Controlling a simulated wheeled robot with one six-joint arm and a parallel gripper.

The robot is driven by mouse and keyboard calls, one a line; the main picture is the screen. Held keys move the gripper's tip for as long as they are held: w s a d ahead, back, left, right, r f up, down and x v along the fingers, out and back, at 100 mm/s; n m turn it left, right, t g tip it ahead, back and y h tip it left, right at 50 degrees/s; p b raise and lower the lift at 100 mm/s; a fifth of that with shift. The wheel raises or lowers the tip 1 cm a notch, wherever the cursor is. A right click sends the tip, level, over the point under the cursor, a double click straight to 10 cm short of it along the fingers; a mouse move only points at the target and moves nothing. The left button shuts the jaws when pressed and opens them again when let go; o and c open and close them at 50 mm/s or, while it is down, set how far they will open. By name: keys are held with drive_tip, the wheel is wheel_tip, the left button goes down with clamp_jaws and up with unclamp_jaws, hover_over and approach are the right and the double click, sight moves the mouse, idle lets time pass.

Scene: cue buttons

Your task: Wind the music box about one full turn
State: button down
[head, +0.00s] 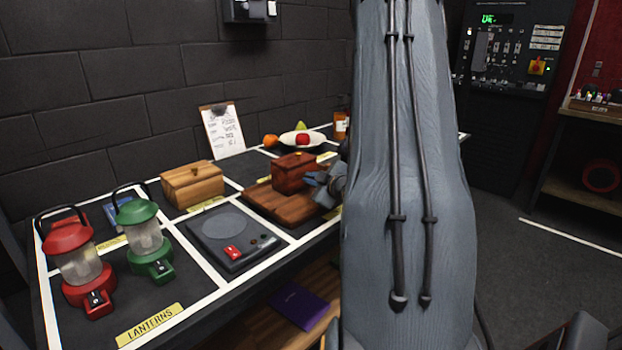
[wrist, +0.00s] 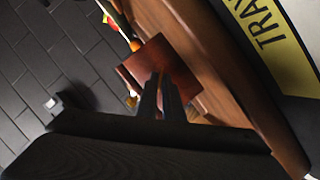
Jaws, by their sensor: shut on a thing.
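The music box appears to be the dark red-brown wooden box (head: 294,172) with a small knob on its lid. It sits upright on a wooden tray (head: 262,203). My gripper (head: 318,182) is at the box's right side, low and close to it. In the wrist view the two dark fingers (wrist: 160,88) are close together and point at the red-brown box (wrist: 168,58). They are shut on a small part at the box's side, seemingly its winding key, which the fingers hide. My arm covers the right part of the table in the head view.
A lighter wooden box (head: 193,186) stands left of the tray. A black device with a red switch (head: 232,240), a red lantern (head: 76,262) and a green lantern (head: 146,240) stand nearer. A fruit plate (head: 310,137), clipboard (head: 222,130) and bottle (head: 341,125) are behind.

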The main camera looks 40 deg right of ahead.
drive_tip(key=m+p, duration=0.1)
drive_tip(key=p, duration=0.1)
drive_tip(key=shift+d+r+y+p, duration=0.1)
drive_tip(key=shift+r+y+p, duration=0.1)
drive_tip(key=shift+y+p, duration=0.15)
drive_tip(key=shift+f+m+g+p, duration=0.1)
drive_tip(key=shift+m+g+p, duration=0.2)
drive_tip(key=shift+m+p, duration=0.15)
drive_tip(key=c, duration=2)
unclamp_jaws()
drive_tip(key=v, duration=0.8)
drive_tip(key=shift+d+b, duration=0.1)
drive_tip(key=shift+b, duration=0.3)
